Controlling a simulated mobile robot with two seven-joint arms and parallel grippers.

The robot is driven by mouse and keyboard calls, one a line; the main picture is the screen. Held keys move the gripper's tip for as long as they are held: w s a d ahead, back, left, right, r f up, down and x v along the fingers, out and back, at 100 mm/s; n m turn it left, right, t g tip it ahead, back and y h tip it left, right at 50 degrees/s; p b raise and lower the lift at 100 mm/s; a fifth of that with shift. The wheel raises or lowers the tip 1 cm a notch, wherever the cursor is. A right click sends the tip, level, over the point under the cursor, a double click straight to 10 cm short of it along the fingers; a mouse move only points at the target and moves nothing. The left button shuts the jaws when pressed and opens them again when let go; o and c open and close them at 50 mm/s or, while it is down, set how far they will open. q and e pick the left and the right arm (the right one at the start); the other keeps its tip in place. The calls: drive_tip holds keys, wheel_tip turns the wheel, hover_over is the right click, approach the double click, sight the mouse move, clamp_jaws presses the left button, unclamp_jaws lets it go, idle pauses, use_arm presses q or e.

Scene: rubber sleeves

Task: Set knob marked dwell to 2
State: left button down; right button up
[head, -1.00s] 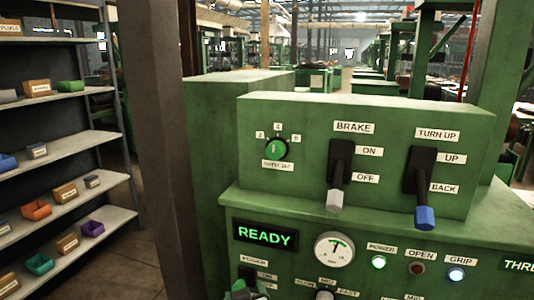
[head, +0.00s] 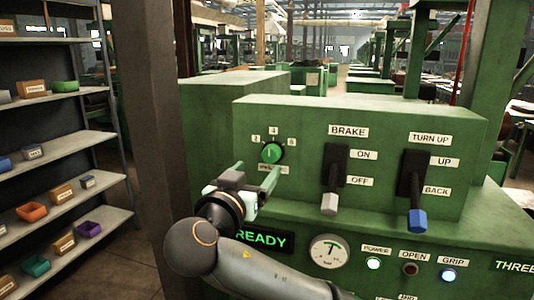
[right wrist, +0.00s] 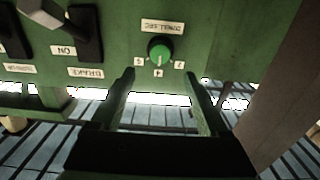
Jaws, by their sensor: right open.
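The dwell knob (head: 271,152) is a round green knob on the upper left of the green panel, with marks 2, 4 and 6 around it. Its white pointer line is toward the 4. In the right wrist view the knob (right wrist: 159,49) appears upside down, with its pointer toward the middle mark. My right gripper (head: 254,172) is open and empty, just below and in front of the knob. In the right wrist view the two fingers (right wrist: 159,75) are spread to either side of the knob and do not touch it. My left gripper is not in view.
The brake lever (head: 331,180) and the turn up lever (head: 413,190) stand out from the panel to the right of the knob. A lower panel carries a READY display (head: 262,240), a gauge (head: 329,251) and lamps. A brown post (head: 160,130) stands left of the machine.

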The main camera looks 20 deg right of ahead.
sight(269, 156)
drive_tip(key=p+x, duration=0.1)
drive_tip(key=x, duration=0.5)
drive_tip(key=shift+w+d+r+p, duration=0.15)
drive_tip(key=shift+d+p, duration=0.05)
drive_tip(key=shift+p, duration=0.15)
drive_tip(key=shift+w+d, duration=0.35)
drive_tip(key=shift+w, duration=0.3)
drive_tip(key=shift+f, duration=0.2)
clamp_jaws()
